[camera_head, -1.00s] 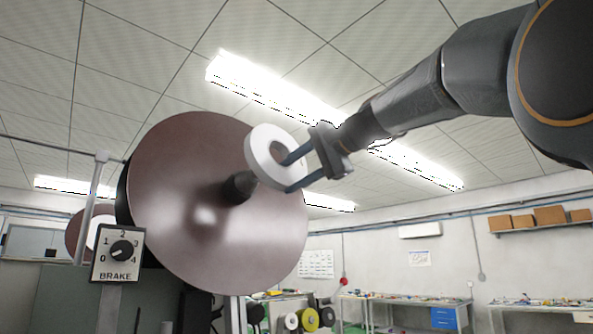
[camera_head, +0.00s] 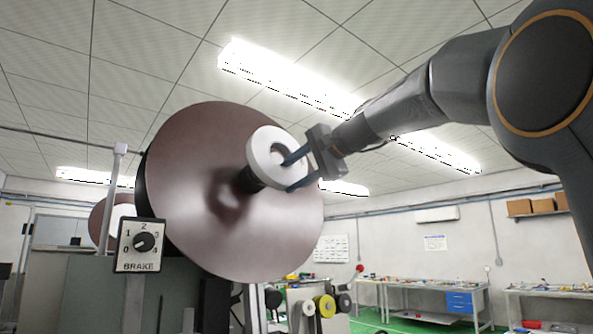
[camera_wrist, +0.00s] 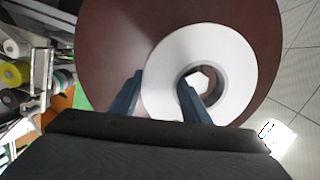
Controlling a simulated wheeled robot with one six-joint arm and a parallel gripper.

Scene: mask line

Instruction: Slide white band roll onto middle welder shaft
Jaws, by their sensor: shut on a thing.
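The white band roll (camera_head: 262,158) is a thick white ring with a round bore. My gripper (camera_head: 285,176) is shut on its ring wall, one finger in the bore and one outside, as the wrist view (camera_wrist: 160,76) also shows. The large brown disc (camera_head: 185,150) stands behind the roll, with a dark shaft stub (camera_head: 246,181) at its middle. In the head view the roll overlaps the shaft's upper right side. I cannot tell whether they touch. In the wrist view a pale hexagonal shape shows in the bore, and the shaft cannot be made out.
A brake dial plate (camera_head: 141,245) stands at the lower left, beside an upright post (camera_head: 115,185). A second disc (camera_head: 100,220) is partly hidden behind. Several rolls, one yellow (camera_head: 325,306), sit low beyond. Workbenches (camera_head: 440,290) line the far wall. Space right of the disc is open.

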